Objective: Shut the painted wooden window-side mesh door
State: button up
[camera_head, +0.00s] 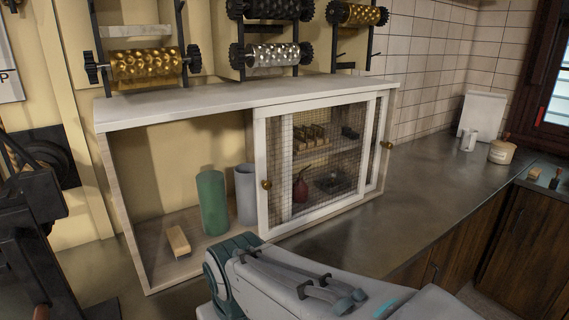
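The low white wooden cabinet (190,103) stands on the counter against the wall. Two white-framed mesh doors overlap across its right half, on the window side. The front mesh door (262,150) has a brass knob (267,184) on its left upright. A second frame upright (286,165) shows just behind it. Another brass knob (388,145) sits at the right end; I cannot tell for sure which frame bears it. The cabinet's left half is open. My arm crosses the bottom of the view, in front of the cabinet; my gripper is not in view.
A red bottle (300,187) shows behind the mesh. Patterned rollers (146,64) hang above.

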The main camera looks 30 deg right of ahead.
aim_at(260, 113)
jog(key=z, duration=0.05)
jog(key=k, duration=1)
jog(key=z, duration=1.4)
jog(key=i, duration=1.35)
jog(key=u, duration=1.65)
